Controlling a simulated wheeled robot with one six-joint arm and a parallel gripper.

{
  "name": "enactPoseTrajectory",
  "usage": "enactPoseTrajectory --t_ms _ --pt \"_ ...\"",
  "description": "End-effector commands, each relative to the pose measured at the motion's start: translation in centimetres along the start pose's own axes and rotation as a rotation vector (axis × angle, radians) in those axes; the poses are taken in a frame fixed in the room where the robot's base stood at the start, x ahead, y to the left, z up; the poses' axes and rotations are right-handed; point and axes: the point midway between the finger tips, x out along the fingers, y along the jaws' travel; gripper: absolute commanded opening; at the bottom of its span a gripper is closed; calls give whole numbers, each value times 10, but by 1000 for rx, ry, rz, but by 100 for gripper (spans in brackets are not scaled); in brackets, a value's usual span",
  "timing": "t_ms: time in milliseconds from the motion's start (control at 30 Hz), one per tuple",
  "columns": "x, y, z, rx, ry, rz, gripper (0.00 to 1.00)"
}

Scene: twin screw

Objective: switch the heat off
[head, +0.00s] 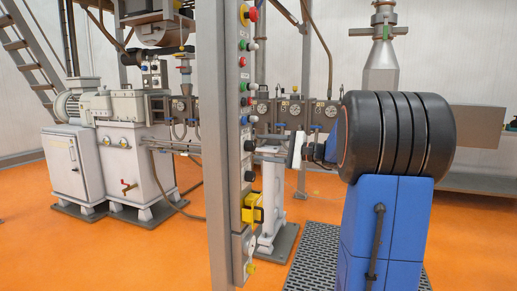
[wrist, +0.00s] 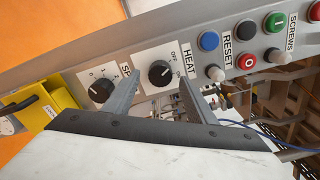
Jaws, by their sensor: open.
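The heat switch (wrist: 160,73) is a round black knob on a white plate marked OFF and ON, beside the word HEAT, in the wrist view. A small pale mark shows on it; which word it points to is too small to tell. In the head view the knob (head: 249,146) is on the right side of the grey panel post. My gripper (wrist: 158,98) is open and empty, its two grey fingers spread on either side below the knob, apart from it. In the head view it is to the right of the panel, at about the knob's height.
A second black knob (wrist: 102,90) with a numbered dial sits left of the heat switch. A yellow box (wrist: 50,105) is farther left. Blue RESET button (wrist: 209,41), white lamp and SCREWS buttons lie right. The panel post (head: 222,130) stands on orange floor, with machinery behind.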

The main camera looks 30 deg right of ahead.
Motion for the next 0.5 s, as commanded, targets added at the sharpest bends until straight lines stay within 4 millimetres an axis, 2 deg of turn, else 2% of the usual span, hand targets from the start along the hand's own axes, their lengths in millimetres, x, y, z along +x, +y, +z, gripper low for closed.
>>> enactPoseTrajectory --t_ms 500 --pt "-91 0 -1 0 4 -1 51"
